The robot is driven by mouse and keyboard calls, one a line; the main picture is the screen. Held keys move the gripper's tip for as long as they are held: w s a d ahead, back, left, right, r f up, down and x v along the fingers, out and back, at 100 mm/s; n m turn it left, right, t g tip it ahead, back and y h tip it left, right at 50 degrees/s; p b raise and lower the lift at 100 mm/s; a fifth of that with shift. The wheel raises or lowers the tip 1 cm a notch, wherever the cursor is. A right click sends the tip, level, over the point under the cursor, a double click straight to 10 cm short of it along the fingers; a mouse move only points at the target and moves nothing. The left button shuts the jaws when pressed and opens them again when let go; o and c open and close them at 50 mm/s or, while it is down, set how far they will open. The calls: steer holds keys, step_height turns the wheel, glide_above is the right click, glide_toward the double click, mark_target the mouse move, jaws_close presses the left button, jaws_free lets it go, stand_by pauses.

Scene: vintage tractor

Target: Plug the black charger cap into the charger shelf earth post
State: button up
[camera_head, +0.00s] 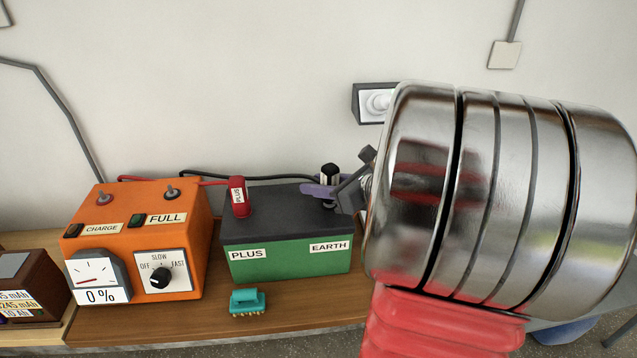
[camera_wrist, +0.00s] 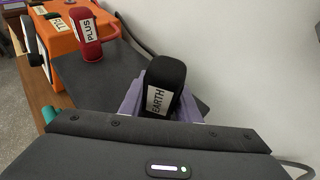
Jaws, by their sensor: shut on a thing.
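The black charger cap (camera_wrist: 165,80), labelled EARTH, stands upright between the purple fingers of my gripper (camera_wrist: 160,103) in the wrist view. In the head view the cap (camera_head: 329,171) shows above the right part of the black top of the green battery box (camera_head: 285,261). My gripper (camera_head: 322,190) is shut on the cap there, over the side marked EARTH. The earth post is hidden by the cap and fingers, and I cannot tell whether the cap touches it or sits on it.
A red PLUS cap (camera_head: 238,197) stands on the box's left part. The orange charger (camera_head: 190,235) is to the left, with a black cable (camera_head: 230,176) behind. A teal brush (camera_head: 247,302) lies on the wooden shelf (camera_head: 200,325) in front. A wall socket (camera_head: 375,103) is behind.

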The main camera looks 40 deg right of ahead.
steer(key=shift+f, duration=0.6)
steer(key=o, duration=1.1)
steer(key=shift+o, duration=0.2)
steer(key=v, duration=1.3)
steer(key=shift+s+r, duration=0.15)
steer(key=shift+s, duration=0.2)
